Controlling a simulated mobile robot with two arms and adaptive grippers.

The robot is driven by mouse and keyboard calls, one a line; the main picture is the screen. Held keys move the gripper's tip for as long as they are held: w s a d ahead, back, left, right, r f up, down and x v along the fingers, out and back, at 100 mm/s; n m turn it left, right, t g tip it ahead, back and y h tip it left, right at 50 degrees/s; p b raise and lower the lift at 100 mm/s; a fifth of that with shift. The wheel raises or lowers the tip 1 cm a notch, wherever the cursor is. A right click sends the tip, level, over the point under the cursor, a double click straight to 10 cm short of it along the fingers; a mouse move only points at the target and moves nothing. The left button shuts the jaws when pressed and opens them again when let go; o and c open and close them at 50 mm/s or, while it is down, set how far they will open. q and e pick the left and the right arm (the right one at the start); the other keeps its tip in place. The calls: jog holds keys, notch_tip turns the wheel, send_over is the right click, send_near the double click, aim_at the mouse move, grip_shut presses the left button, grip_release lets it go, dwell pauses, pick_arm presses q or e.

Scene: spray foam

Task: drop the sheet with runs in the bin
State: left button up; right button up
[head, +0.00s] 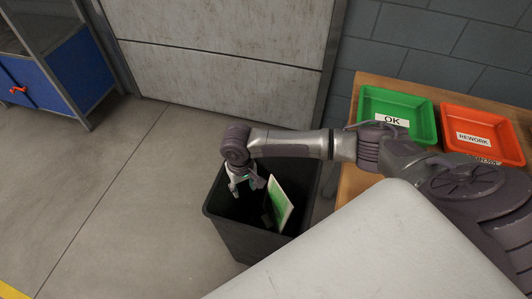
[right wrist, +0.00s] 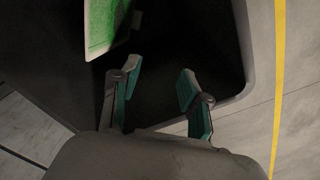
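The sheet (head: 280,203) is a thin white panel with a green face. It leans tilted inside the black bin (head: 243,242), its top edge near the rim. In the right wrist view the sheet's green face (right wrist: 103,22) shows at upper left, apart from the fingers. My right gripper (head: 243,188) is over the bin opening, left of the sheet. In the right wrist view my right gripper (right wrist: 158,85) has its teal-padded fingers spread with nothing between them. Runs on the sheet cannot be made out. My left gripper is not in view.
A wooden table (head: 372,84) at right holds a green tray (head: 425,112) labelled OK and an orange tray (head: 507,142) labelled REWORK. A blue cabinet (head: 75,68) stands at far left. The floor left of the bin is clear.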

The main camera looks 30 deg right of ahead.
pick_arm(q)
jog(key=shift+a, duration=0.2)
pick_arm(e)
notch_tip(320, 180, up, 12)
dwell(0.4)
